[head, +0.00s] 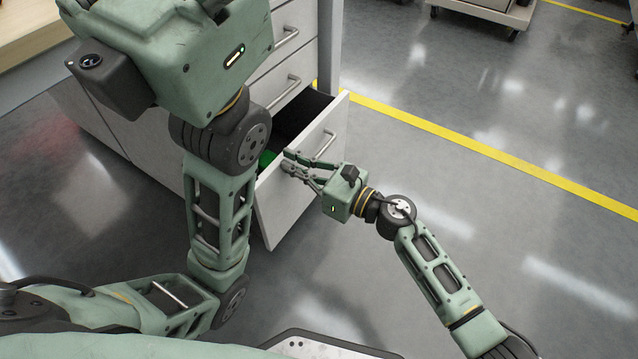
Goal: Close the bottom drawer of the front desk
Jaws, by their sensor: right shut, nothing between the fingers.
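The front desk (283,78) is light grey with a stack of drawers and bar handles. Its bottom drawer (290,205) is pulled out, with its front panel standing clear of the desk and a dark interior behind it. My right gripper (287,161) is shut and empty, with its fingertips at the top edge of the drawer front, left of the bar handle. I cannot tell whether they touch the panel. The body of my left gripper (175,60) is large at the upper left, in front of the desk; its fingers are out of the picture.
A green item (267,159) shows inside the open drawer. The upper drawers (290,28) look shut. A yellow floor line (480,150) runs to the right of the desk. A trolley (490,12) stands at the top. The grey floor on the right is clear.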

